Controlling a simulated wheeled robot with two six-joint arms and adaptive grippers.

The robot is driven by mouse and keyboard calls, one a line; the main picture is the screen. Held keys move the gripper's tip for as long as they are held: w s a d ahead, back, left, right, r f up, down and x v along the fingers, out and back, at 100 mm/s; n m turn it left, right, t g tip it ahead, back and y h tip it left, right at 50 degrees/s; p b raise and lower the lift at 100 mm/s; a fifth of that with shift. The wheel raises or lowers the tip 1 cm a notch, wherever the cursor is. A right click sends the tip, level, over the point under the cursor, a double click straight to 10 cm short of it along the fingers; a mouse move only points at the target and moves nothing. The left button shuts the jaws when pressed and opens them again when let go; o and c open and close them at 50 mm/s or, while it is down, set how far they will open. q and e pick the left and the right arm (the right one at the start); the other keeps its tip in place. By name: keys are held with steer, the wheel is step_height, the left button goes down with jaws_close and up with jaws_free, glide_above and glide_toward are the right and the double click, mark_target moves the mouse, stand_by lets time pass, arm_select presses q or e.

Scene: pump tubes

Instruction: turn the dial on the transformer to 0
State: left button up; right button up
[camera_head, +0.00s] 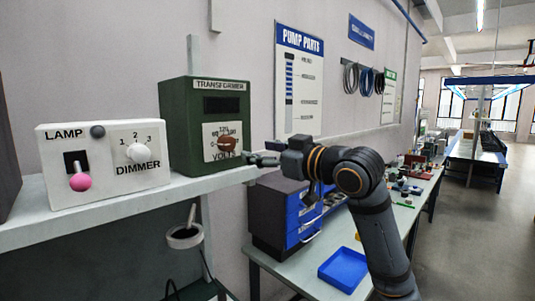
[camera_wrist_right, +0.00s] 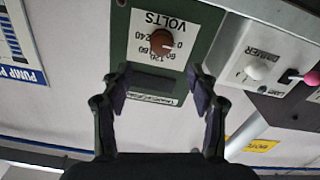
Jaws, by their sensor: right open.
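The green transformer (camera_head: 194,103) stands on the shelf in the head view. Its brown-red dial (camera_head: 232,145) sits on a white plate marked VOLTS, with numbers around it. In the right wrist view the transformer is upside down and the dial (camera_wrist_right: 162,42) lies beyond the fingertips. My right gripper (camera_head: 259,159) is beside the transformer's front, at the right of the dial. In the wrist view my right gripper (camera_wrist_right: 161,85) is open and empty, its fingers apart and not around the dial. The dial's exact setting is too small to tell. My left gripper is out of view.
A white lamp box (camera_head: 103,165) with a pink-tipped lever and a dimmer knob stands left of the transformer. Below, a workbench (camera_head: 329,244) carries a blue-fronted cabinet (camera_head: 283,215) and a blue tray (camera_head: 343,269). A PUMP PARTS board (camera_head: 299,80) hangs behind.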

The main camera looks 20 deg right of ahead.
steer(key=shift+v, duration=0.9)
steer(key=shift+s+a, duration=0.1)
